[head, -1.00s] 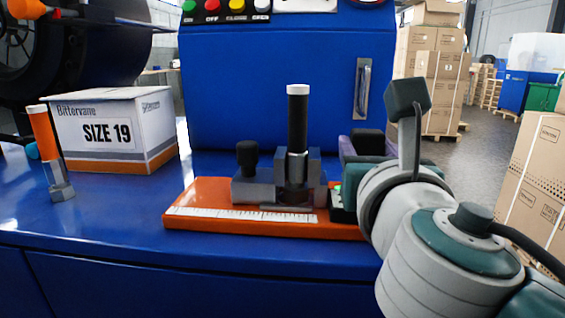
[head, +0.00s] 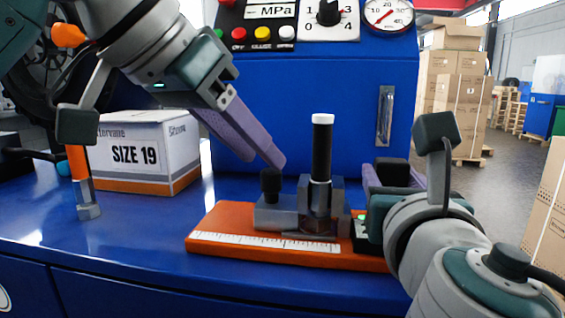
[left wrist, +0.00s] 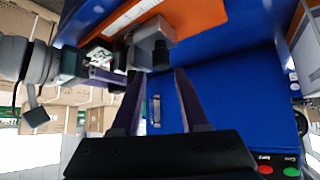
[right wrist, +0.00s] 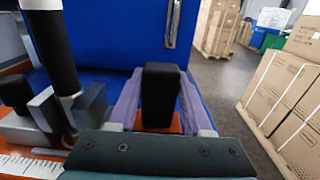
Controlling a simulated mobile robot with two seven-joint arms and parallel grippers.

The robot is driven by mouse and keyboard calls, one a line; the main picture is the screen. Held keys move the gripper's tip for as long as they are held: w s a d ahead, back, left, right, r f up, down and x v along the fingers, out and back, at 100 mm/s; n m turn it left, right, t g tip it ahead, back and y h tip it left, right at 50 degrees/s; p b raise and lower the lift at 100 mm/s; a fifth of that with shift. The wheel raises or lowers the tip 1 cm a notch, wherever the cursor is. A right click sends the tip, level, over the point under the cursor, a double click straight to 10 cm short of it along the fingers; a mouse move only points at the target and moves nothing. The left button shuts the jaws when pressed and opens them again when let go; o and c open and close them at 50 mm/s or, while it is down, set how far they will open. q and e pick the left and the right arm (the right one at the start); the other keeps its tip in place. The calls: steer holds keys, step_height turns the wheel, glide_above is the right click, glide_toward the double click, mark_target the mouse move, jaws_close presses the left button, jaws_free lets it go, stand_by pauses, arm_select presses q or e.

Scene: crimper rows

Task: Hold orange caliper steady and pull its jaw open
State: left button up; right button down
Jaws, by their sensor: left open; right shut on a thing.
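The orange caliper (head: 222,217) lies on the blue bench, a white scale along its front edge. A grey jaw block with a small black knob (head: 271,182) sits on it, beside a grey block with a tall black post (head: 322,150). My right gripper (right wrist: 160,75) is shut on a black block (right wrist: 160,100) at the caliper's right end. My left gripper (head: 278,162) is open and empty, its fingers pointing down toward the small knob. In the left wrist view, that knob (left wrist: 161,57) shows just beyond and between the fingertips, apart from them.
A white SIZE 19 box (head: 150,150) and an orange-handled bolt-like tool (head: 82,180) stand on the bench at left. A blue machine cabinet (head: 300,100) rises behind the caliper. Cardboard boxes (head: 460,85) are stacked beyond on the floor. The bench front left is clear.

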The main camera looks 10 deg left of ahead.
mark_target(270, 170)
arm_select(q)
step_height(270, 170, up, 8)
steer(key=a+m+g+y, duration=0.2)
steer(key=m+g, duration=0.1)
steer(key=g, duration=0.1)
steer(key=x, duration=1.1)
steer(key=shift+s+d+f, duration=0.2)
steer(key=shift+s+f, duration=0.05)
steer(key=shift+s, duration=0.1)
steer(key=shift+c, duration=0.2)
jaws_close()
steer(key=shift+r, duration=0.1)
stand_by(0.3)
